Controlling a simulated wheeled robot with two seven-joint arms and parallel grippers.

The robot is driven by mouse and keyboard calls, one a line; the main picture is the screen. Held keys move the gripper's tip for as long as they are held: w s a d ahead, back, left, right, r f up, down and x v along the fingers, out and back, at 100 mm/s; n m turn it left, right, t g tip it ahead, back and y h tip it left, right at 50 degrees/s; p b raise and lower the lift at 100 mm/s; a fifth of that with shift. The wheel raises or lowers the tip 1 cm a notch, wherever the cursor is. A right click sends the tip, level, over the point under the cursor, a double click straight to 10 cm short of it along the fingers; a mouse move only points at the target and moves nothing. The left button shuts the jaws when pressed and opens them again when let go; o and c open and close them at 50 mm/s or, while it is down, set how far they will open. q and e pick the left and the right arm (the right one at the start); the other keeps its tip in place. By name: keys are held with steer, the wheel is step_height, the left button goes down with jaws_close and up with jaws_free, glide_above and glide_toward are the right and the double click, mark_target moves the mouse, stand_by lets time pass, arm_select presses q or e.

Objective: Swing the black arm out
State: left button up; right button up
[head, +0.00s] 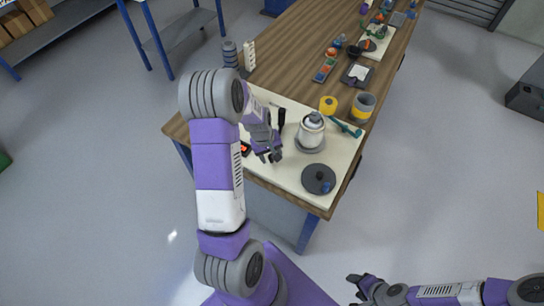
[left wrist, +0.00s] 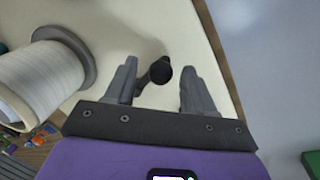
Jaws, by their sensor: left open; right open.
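The black arm (left wrist: 160,72) shows in the left wrist view as a dark stem with a round knob end. It stands between the two open fingers of my left gripper (left wrist: 157,80); its lower end comes near the left finger, and I cannot tell whether they touch. A large white spool (left wrist: 40,85) lies to its left; in the head view a white spool (head: 311,130) stands on the cream board (head: 290,176). My left gripper (head: 270,157) is low over the board, left of the spool. My right gripper (head: 360,288) is open and empty, away from the table.
A dark disc with a blue knob (head: 319,178) lies near the board's front edge. A black upright piece (head: 281,118) stands left of the spool. A yellow roll (head: 328,104), a teal tool (head: 345,128) and a yellow-grey cup (head: 363,107) are behind.

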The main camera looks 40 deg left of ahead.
arm_select(q)
steer(key=r, duration=0.3)
steer(key=s+r, duration=0.1)
steer(key=r, duration=0.1)
steer(key=shift+a+r+p, duration=0.15)
steer(key=shift+a+p, duration=0.05)
steer(key=shift+p, duration=0.1)
arm_select(e)
steer(key=shift+r, duration=0.45)
